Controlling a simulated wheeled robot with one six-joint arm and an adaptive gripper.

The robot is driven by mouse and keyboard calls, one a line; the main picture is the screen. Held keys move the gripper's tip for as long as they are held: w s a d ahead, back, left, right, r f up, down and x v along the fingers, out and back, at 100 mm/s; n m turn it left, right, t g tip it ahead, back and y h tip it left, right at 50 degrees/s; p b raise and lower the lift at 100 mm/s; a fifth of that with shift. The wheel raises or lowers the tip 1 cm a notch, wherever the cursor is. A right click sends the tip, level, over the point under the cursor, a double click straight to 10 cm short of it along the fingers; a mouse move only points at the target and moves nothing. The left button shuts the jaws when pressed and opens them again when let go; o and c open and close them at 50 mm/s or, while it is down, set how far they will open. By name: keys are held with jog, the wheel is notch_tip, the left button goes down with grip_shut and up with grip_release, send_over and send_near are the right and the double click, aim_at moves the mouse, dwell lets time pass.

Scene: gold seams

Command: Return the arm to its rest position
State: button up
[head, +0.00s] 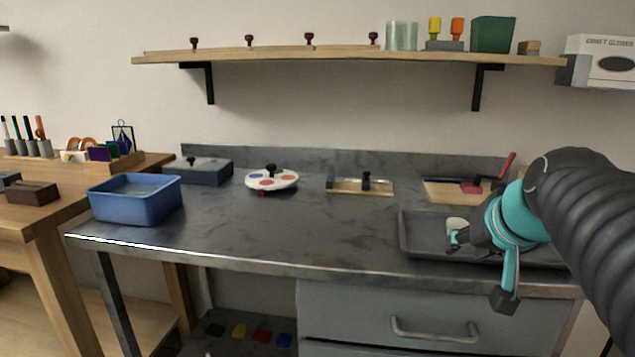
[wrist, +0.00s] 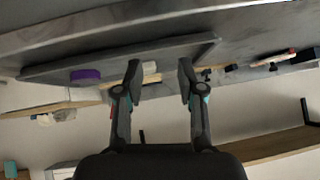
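My arm comes in from the right edge of the head view, with a black ribbed sleeve and a teal wrist. My gripper (head: 478,268) is at the front of the grey tray (head: 420,270) on the right of the counter. In the wrist view my gripper (wrist: 161,72) shows two dark fingers spread apart with nothing between them. It is open and empty. A pale round piece (head: 457,224) shows just behind one finger. My arm hides the right part of the tray.
The grey counter (head: 330,225) is clear in the middle. A blue bin (head: 137,207), a white palette (head: 262,183) and a wooden board (head: 450,190) stand on it. A shelf (head: 350,57) runs above. A drawer handle (head: 435,332) sticks out below.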

jog(key=s+a+f+n+g+b, duration=0.1)
jog(key=s+a+f, duration=0.3)
jog(key=s+f, duration=0.3)
jog(key=s+a+f+n+g+b, duration=0.1)
jog(key=s+a+f+g, duration=0.1)
jog(key=s+f, duration=0.5)
jog(key=shift+a+f+n+b, duration=0.35)
jog(key=shift+a+f, duration=0.55)
jog(key=shift+f, duration=1.65)
